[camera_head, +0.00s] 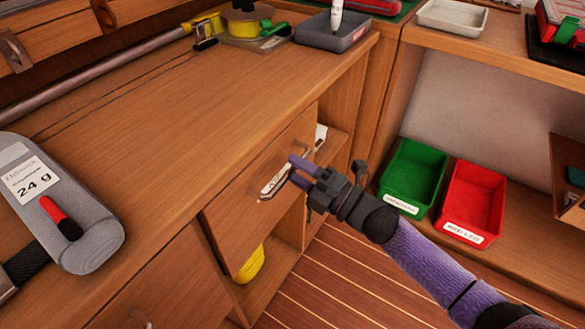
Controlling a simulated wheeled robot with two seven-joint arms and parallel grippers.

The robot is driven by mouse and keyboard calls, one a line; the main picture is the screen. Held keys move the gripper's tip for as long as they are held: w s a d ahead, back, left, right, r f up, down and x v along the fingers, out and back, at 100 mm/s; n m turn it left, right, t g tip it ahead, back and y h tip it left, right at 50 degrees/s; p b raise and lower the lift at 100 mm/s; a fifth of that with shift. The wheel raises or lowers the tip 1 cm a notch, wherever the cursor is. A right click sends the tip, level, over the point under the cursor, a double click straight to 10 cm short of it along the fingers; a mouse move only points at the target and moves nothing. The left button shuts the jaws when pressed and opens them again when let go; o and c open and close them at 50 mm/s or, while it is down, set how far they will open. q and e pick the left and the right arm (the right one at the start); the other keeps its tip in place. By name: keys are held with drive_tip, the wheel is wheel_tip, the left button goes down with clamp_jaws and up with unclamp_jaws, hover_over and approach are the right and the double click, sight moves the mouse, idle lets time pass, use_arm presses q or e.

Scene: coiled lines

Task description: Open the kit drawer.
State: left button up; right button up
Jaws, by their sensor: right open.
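The kit drawer (236,221) is a wooden front under the edge of the wooden worktop. A white label (275,179) with dark lettering is on its front, partly hidden by my fingers. The drawer front looks shut or nearly so. My right gripper (294,170) comes in from the lower right with its purple-tipped fingers pointing at the drawer front, close to the label. It is open, with nothing seen between the fingers. I cannot tell whether it touches the drawer or its handle. My left gripper is not in view.
On the worktop (180,140) lie a grey case (60,215) marked 24 g, a long pole and a grey tray (333,33). A green bin (412,174) and a red bin (474,200) stand to the right. A yellow object (250,265) sits below the drawer.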

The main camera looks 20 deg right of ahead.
drive_tip(key=shift+w+a+r, duration=0.1)
drive_tip(key=shift+w+a, duration=0.2)
drive_tip(key=shift+w, duration=0.15)
clamp_jaws()
idle(0.7)
idle(0.4)
